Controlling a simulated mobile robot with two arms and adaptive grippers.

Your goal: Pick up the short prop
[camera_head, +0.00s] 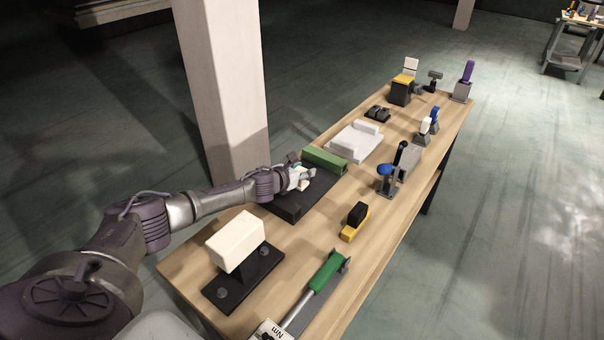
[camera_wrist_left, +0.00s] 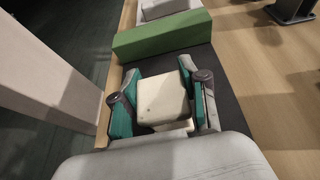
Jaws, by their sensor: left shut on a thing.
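A small cream block (camera_wrist_left: 162,98), which looks like the short prop, sits between the teal-padded fingers of my left gripper (camera_wrist_left: 161,104) in the left wrist view. The fingers are shut on its two sides. In the head view my left gripper (camera_head: 299,176) is over the dark tray (camera_head: 289,208), just in front of a green block (camera_head: 325,160). The gripper mostly hides the cream block there. I cannot tell whether the block touches the tray. My right gripper is not in view.
A large cream block (camera_head: 235,240) on a black stand is at the near left of the wooden table. A green-handled tool (camera_head: 325,273) and a yellow-and-black block (camera_head: 354,222) lie to the right. A white tray (camera_head: 353,143) lies beyond; a pillar (camera_head: 222,90) stands behind.

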